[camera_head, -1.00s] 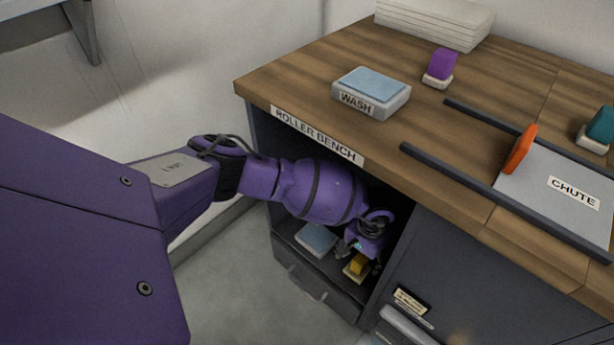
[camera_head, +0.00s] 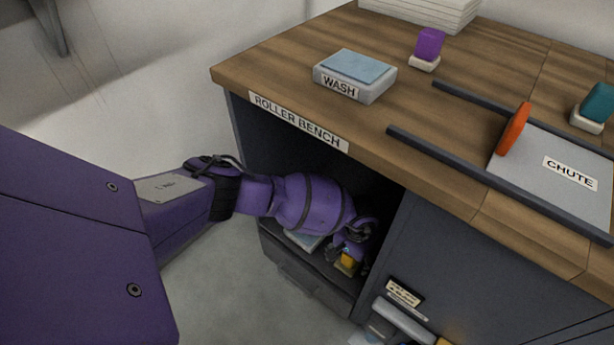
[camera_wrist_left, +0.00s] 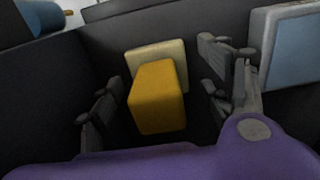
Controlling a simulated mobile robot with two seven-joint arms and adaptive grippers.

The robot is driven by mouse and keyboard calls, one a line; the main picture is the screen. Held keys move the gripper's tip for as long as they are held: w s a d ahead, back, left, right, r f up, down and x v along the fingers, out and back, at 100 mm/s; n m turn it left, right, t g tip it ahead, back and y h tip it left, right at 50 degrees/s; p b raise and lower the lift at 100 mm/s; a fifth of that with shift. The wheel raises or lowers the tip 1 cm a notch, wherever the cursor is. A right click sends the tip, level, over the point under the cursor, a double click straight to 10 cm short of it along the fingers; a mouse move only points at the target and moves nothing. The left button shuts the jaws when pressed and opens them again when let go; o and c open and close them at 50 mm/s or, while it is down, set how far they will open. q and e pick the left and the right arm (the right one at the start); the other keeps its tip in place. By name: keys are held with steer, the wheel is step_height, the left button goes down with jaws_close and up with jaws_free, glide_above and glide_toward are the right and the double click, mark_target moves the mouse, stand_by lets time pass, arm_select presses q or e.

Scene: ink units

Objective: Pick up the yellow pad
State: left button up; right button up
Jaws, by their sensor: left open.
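The yellow pad is a yellow block on a pale cream base. It stands on the shelf inside the bench cubby, and in the head view the yellow pad (camera_head: 347,259) is partly hidden by my left gripper (camera_head: 342,252). In the left wrist view the yellow pad (camera_wrist_left: 158,97) lies between the two grey fingers of my left gripper (camera_wrist_left: 160,105). The fingers are open, one on each side, with gaps to the block. My right gripper is not in view.
A blue-topped grey tray (camera_wrist_left: 290,50) stands beside the right finger in the cubby. On the wooden bench top (camera_head: 330,35) are the WASH tray (camera_head: 354,75), a purple pad (camera_head: 430,45), a teal pad (camera_head: 597,103), an orange disc (camera_head: 513,129) and the CHUTE plate (camera_head: 560,170). The cubby walls are close.

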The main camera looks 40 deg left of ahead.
mark_target(346, 272)
arm_select(q)
steer(key=shift+w+r, duration=0.15)
steer(key=shift+w, duration=0.05)
steer(key=c, duration=1.4)
steer(key=shift+w+r, duration=0.1)
steer(key=shift+r, duration=0.55)
steer(key=s+d+r+p, duration=0.1)
steer(key=s+r+p, duration=0.1)
steer(key=s+r, duration=0.2)
steer(key=s+d+r+p, duration=0.1)
steer(key=s+r+p, duration=0.1)
steer(key=s, duration=0.3)
steer(key=s+d+r+p, duration=0.1)
steer(key=s+r+p, duration=0.1)
steer(key=s+r, duration=0.2)
steer(key=shift+s+d+r, duration=0.1)
steer(key=shift+s+r, duration=0.3)
steer(key=shift+r, duration=0.45)
